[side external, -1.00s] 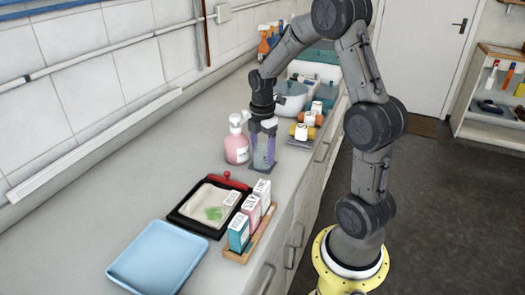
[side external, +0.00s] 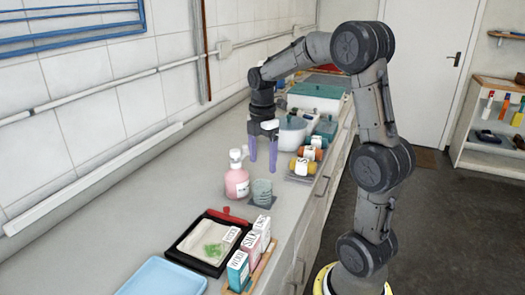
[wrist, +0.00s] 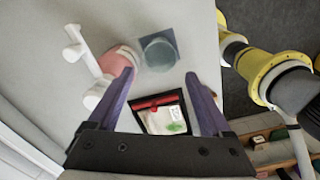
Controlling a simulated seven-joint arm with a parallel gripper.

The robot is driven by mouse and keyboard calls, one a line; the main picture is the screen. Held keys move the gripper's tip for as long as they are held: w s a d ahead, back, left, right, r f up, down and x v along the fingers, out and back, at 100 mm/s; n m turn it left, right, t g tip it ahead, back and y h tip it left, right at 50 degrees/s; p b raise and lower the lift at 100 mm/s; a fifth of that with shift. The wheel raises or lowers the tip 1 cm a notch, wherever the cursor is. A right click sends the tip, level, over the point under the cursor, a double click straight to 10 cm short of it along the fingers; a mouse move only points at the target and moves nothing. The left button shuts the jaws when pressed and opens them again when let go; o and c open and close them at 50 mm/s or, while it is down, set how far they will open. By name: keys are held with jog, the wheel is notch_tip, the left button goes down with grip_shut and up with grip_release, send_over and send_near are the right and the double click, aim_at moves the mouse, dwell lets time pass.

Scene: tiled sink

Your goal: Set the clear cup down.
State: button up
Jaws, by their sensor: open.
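The clear cup (side external: 261,188) stands upright on a small dark square mat (side external: 263,202), just right of the pink pump bottle (side external: 237,178). In the wrist view the clear cup (wrist: 159,53) shows from above on its mat (wrist: 175,35), beyond the fingertips. My gripper (side external: 263,163) is open and empty, with its two purple fingers pointing down. It is above and behind the cup, apart from it. In the wrist view my gripper (wrist: 159,80) has its fingers spread wide with nothing between them.
In front are a black tray with a cloth (side external: 212,242), several small boxes (side external: 250,250) on a wooden holder and a blue tray (side external: 162,277). A white pot (side external: 291,135) and orange-capped jars (side external: 303,165) stand behind right. The counter left of the bottle is clear.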

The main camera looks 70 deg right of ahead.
jog(key=s+a+r+m+t, duration=0.1)
jog(key=s+a+r+m, duration=0.2)
jog(key=a, duration=0.3)
jog(key=s+a+r+m+t, duration=0.1)
jog(key=s+a+r+m, duration=0.15)
jog(key=a, duration=0.25)
jog(key=s+a+f+m+t, duration=0.1)
jog(key=s+a+m+t, duration=0.2)
jog(key=s+a+m, duration=0.5)
jog(key=shift+s+f+t, duration=0.15)
jog(key=shift+s+t, duration=0.05)
jog(key=shift+t, duration=0.1)
